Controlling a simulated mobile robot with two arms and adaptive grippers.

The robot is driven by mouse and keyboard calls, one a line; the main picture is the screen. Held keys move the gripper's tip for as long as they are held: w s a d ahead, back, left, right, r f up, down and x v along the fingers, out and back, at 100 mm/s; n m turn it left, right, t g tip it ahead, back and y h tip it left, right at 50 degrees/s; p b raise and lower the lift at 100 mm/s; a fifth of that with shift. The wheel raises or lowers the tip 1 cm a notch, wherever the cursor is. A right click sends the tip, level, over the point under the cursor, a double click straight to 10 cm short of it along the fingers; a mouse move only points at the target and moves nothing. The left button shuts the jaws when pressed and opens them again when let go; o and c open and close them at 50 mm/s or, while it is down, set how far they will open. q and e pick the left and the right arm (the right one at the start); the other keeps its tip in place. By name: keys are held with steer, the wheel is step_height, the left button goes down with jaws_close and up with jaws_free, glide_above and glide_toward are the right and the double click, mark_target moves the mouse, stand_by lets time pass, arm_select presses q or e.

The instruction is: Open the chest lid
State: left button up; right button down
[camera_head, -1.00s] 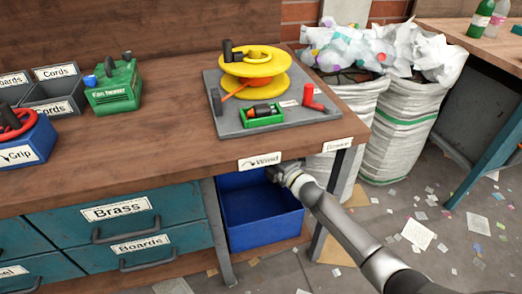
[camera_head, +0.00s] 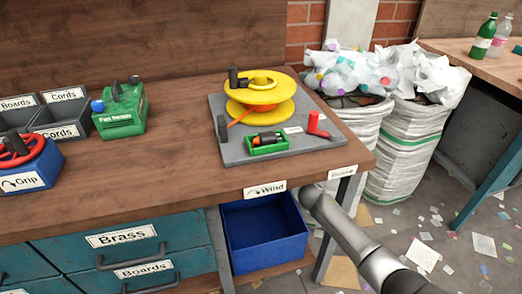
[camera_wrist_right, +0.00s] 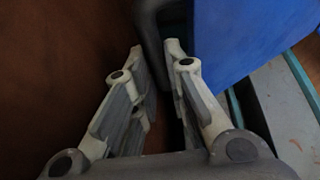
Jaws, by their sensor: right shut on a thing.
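No chest or lid can be made out for certain in either view. In the right wrist view my right gripper (camera_wrist_right: 156,55) is shut on a dark grey bar (camera_wrist_right: 150,28), seen at the top between the fingertips. A brown surface (camera_wrist_right: 60,60) lies to its left and a blue panel (camera_wrist_right: 245,40) to its right. In the head view my right arm reaches in from the lower right to the bench's front edge, beside the blue bin (camera_head: 265,235); its fingers are hidden there. My left gripper is not in view.
The wooden bench (camera_head: 150,180) carries a yellow reel (camera_head: 262,95) on a grey board, a green fan heater (camera_head: 120,112) and grey boxes. Teal drawers (camera_head: 120,255) sit below. Full white sacks (camera_head: 400,160) stand at the right. Scraps litter the floor.

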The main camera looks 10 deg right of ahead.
steer(key=shift+f, duration=0.55)
steer(key=c, duration=1.8)
jaws_free()
steer(key=shift+h, duration=0.3)
steer(key=o, duration=0.3)
steer(key=shift+w+a+f, duration=0.1)
steer(key=shift+w+f, duration=0.1)
steer(key=shift+w, duration=0.05)
steer(key=shift+o, duration=0.2)
steer(key=shift+r, duration=0.1)
steer(key=v, duration=1.2)
steer(key=shift+w, duration=0.1)
